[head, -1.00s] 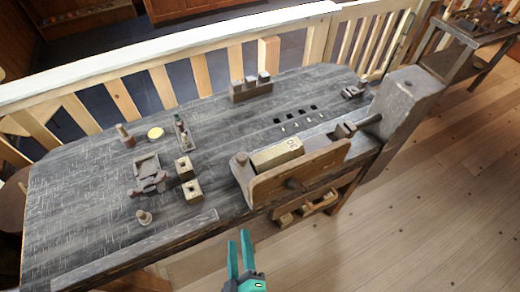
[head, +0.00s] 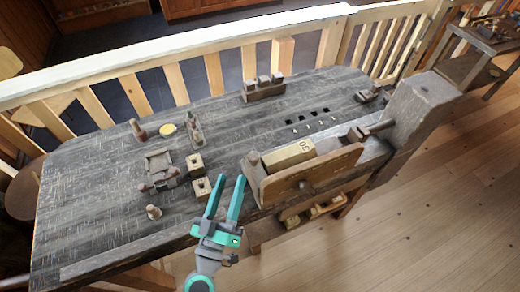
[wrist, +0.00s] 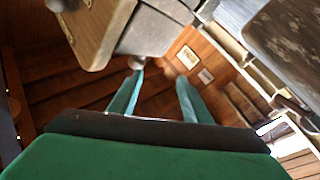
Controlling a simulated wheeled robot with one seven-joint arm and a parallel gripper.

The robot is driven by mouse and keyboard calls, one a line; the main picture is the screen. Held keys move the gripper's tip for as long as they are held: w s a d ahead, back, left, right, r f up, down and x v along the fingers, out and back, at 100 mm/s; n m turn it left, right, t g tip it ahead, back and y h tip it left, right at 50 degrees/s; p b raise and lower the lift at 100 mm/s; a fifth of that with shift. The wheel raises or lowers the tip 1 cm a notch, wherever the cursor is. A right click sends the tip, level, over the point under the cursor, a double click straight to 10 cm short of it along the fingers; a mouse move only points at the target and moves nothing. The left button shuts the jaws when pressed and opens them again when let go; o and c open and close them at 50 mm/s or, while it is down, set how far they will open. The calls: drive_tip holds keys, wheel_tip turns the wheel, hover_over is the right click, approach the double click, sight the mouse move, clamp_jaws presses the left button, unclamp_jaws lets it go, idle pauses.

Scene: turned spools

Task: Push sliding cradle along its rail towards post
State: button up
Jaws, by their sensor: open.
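The sliding cradle (head: 312,177) is a brown wooden board with a knob and a raised left end. It sits along the front edge of the dark workbench and holds a yellowish block (head: 290,156) marked 30. The thick grey post (head: 418,105) stands to its right, with a rod pointing at the cradle and a clear gap between them. My gripper (head: 227,183), with teal fingers, is open and empty, just left of the cradle's left end. Contact cannot be told. In the wrist view, the open fingers (wrist: 160,78) show below a brown wooden part, probably the cradle's board.
Two brass blocks with holes (head: 202,188) and a dark wooden fixture (head: 161,170) lie left of my gripper. A rack with several pegs (head: 263,88) stands at the back. A pale railing (head: 190,52) runs behind the bench. A shelf with pieces hangs below the cradle.

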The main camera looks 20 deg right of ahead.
sight(249, 161)
drive_tip(key=r+m+g+h, duration=0.1)
drive_tip(key=m+g+h, duration=0.1)
drive_tip(key=m+g, duration=0.1)
drive_tip(key=w+d+r+m+g+h, duration=0.1)
drive_tip(key=m+g, duration=0.3)
drive_tip(key=m, duration=0.1)
drive_tip(key=w+d+r+m+g+h, duration=0.1)
drive_tip(key=m+g+h, duration=0.1)
drive_tip(key=m+g, duration=0.2)
drive_tip(key=shift+w+r+m+h, duration=0.15)
drive_tip(key=shift+m+h, duration=0.15)
drive_tip(key=shift+m, duration=0.2)
drive_tip(key=x, duration=1)
drive_tip(key=shift+d, duration=0.4)
drive_tip(key=shift+c, duration=0.2)
clamp_jaws()
